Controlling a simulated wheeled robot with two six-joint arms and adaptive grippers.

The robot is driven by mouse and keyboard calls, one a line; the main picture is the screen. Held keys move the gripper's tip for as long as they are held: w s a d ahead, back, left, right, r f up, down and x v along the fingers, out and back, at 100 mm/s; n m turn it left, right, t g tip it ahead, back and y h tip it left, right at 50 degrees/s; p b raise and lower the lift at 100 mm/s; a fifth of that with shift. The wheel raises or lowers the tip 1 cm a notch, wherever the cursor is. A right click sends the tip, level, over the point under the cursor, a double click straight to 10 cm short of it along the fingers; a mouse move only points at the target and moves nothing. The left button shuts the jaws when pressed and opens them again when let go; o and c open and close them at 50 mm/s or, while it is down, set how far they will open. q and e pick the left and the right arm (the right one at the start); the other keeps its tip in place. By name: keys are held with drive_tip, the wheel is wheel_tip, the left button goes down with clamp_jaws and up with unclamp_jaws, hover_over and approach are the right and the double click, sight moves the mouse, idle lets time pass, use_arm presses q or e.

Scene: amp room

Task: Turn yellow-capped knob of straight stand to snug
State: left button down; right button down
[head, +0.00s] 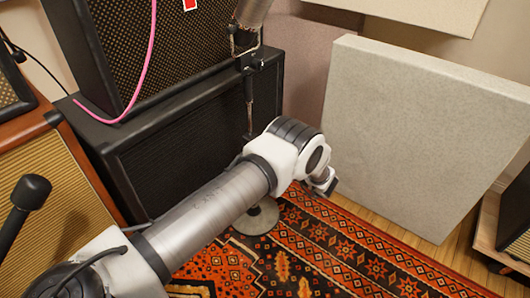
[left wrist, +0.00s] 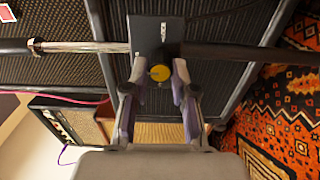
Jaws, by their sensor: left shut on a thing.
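The straight stand shows in the head view as a thin upright dark pole (head: 249,98) with a round grey base (head: 258,216) on the rug. My left arm crosses in front of its lower part and hides the knob there. In the left wrist view the yellow-capped knob (left wrist: 160,72) sits on a dark clutch block (left wrist: 156,36), with a silver tube (left wrist: 85,46) to its left and a black tube (left wrist: 235,52) to its right. My left gripper (left wrist: 159,73) is shut on the knob, one finger on each side. My right gripper is in neither view.
A large microphone (head: 252,13) tops the stand. Stacked black amps (head: 195,150) stand close behind it. A pink cable (head: 140,75) hangs down the upper amp. A pale acoustic panel (head: 425,130) stands at right. The patterned rug (head: 330,250) is open in front.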

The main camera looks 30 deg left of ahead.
use_arm(q)
drive_tip(key=c, duration=0.9)
unclamp_jaws()
drive_tip(key=shift+c, duration=0.2)
drive_tip(key=s+d, duration=0.1)
drive_tip(key=d, duration=1.1)
